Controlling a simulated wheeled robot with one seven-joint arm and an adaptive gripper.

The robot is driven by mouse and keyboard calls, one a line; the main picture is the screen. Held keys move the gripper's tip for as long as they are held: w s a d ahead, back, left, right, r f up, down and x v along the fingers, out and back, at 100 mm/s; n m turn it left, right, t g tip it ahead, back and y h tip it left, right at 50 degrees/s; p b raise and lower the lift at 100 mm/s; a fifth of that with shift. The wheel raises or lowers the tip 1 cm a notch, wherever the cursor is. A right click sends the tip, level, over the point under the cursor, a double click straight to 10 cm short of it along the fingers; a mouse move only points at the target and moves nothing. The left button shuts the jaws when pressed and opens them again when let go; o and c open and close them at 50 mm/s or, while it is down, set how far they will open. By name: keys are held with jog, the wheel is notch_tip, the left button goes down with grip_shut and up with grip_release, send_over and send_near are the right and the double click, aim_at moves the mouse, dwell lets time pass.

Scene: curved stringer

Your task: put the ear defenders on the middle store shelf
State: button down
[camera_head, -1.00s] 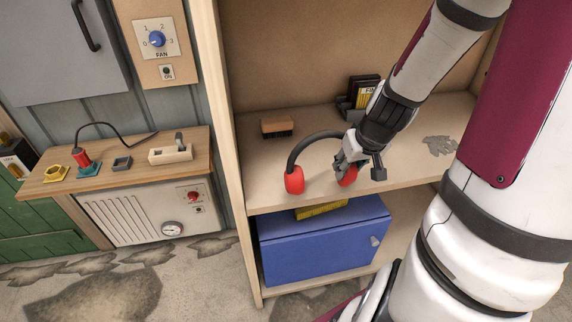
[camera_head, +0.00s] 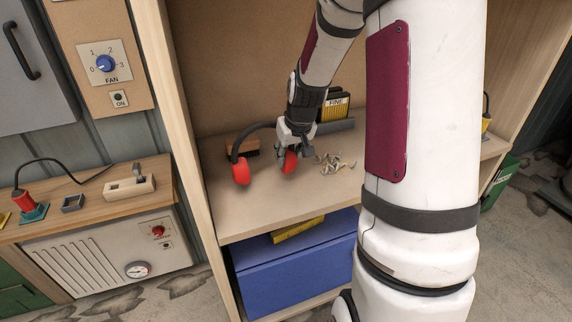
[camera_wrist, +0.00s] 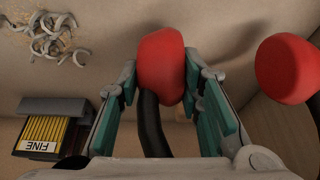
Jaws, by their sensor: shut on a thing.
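The ear defenders (camera_head: 241,171) have red cups and a black band. My gripper (camera_head: 291,158) is shut on the right-hand cup, over the middle shelf (camera_head: 270,203) of the wooden store unit. In the wrist view the held red cup (camera_wrist: 161,66) sits between the teal finger pads, with the black band below it. The other red cup (camera_wrist: 287,69) hangs free at the right. The cups look at or just above the shelf board; I cannot tell whether they touch it.
Metal shavings (camera_head: 336,163) lie on the shelf right of my gripper. The shelf's front left is clear.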

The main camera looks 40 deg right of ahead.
jog(key=shift+w+f, duration=0.1)
jog(key=shift+w, duration=0.4)
jog(key=shift+f, duration=1.65)
jog(key=shift+f, duration=0.2)
jog(key=c, duration=1.1)
grip_release()
jog(key=shift+r, duration=0.1)
